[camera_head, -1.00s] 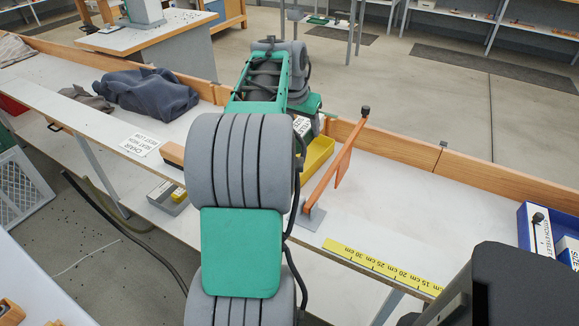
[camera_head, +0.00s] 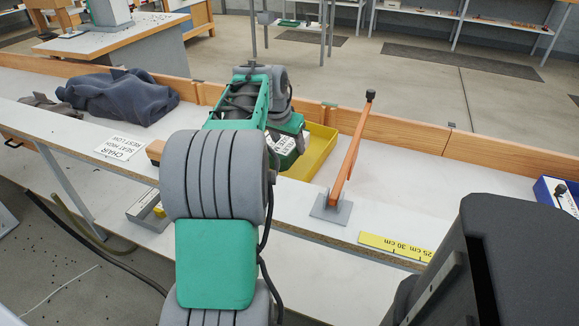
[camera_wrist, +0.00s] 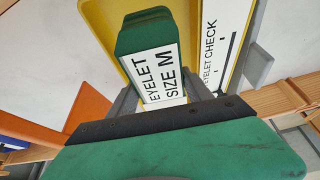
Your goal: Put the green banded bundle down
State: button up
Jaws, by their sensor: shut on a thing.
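The green banded bundle (camera_wrist: 144,18) shows in the wrist view, with a white label reading "EYELET SIZE M" (camera_wrist: 164,76). My gripper (camera_wrist: 163,98) is shut on its near end. A yellow tray (camera_wrist: 103,22) lies behind the bundle in that view. In the head view the yellow tray (camera_head: 319,153) sits on the bench, just right of my arm's end, where a white label shows. I cannot tell whether the bundle touches the tray.
An orange lever on a grey base (camera_head: 333,208) stands right of the tray. A card reading "EYELET CHECK" (camera_wrist: 217,42) lies beside the bundle in the wrist view. Dark cloth (camera_head: 120,97) lies on the bench at left. A blue bin (camera_head: 556,190) stands at far right.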

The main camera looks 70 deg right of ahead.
aim_at(284, 147)
notch_tip(284, 147, down, 7)
jog(key=shift+f+b, duration=0.1)
jog(key=shift+b, duration=0.6)
jog(key=o, duration=1.7)
jog(key=shift+r, duration=0.45)
jog(key=p+v, duration=0.2)
jog(key=v, duration=0.9)
jog(key=shift+a+r, duration=0.1)
jog(key=shift+a, duration=0.1)
